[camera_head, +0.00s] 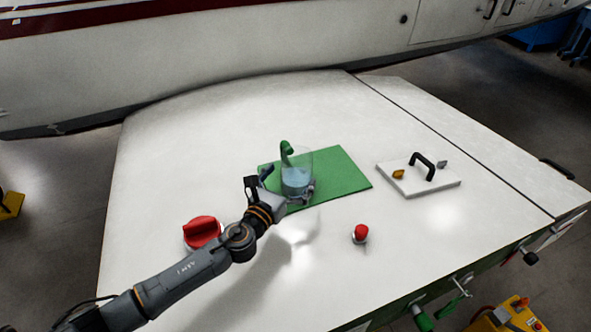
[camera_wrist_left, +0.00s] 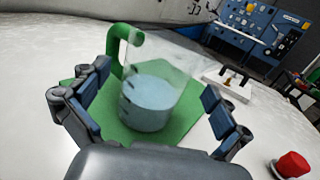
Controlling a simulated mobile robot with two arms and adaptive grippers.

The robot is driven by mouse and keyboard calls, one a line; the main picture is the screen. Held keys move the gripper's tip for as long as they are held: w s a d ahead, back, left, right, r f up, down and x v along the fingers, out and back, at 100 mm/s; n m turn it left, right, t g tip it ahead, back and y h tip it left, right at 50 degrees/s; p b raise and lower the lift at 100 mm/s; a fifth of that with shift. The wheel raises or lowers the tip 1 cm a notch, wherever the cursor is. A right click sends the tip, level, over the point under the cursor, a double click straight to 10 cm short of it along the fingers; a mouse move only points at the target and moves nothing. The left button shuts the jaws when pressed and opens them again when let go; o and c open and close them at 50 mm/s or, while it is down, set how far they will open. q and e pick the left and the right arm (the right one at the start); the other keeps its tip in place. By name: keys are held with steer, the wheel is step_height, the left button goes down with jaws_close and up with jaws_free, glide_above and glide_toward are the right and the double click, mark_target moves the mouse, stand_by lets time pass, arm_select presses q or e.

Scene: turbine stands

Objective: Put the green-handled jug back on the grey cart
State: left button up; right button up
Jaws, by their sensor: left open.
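The green-handled jug (camera_head: 298,172) is clear and holds pale blue liquid. It stands upright on a green mat (camera_head: 345,177) on a large white-topped surface. In the left wrist view the jug (camera_wrist_left: 155,95) is between the two fingers, its green handle at the upper left. My left gripper (camera_head: 287,191) is at the near side of the jug, its fingers spread wide to either side. In the left wrist view the gripper (camera_wrist_left: 150,110) shows gaps between fingers and jug. My right gripper is in neither view. I cannot make out a grey cart for certain.
A red knob (camera_head: 203,231) stands left of the mat, close to my left arm. A red button (camera_head: 361,232) is at the front. A white plate with a black handle (camera_head: 418,176) lies to the right. The white top (camera_head: 190,140) is clear behind the mat.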

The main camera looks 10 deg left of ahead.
arm_select(q)
steer(key=x, duration=0.3)
steer(key=shift+w, duration=0.25)
steer(key=shift+w+f, duration=0.1)
steer(key=c, duration=1.4)
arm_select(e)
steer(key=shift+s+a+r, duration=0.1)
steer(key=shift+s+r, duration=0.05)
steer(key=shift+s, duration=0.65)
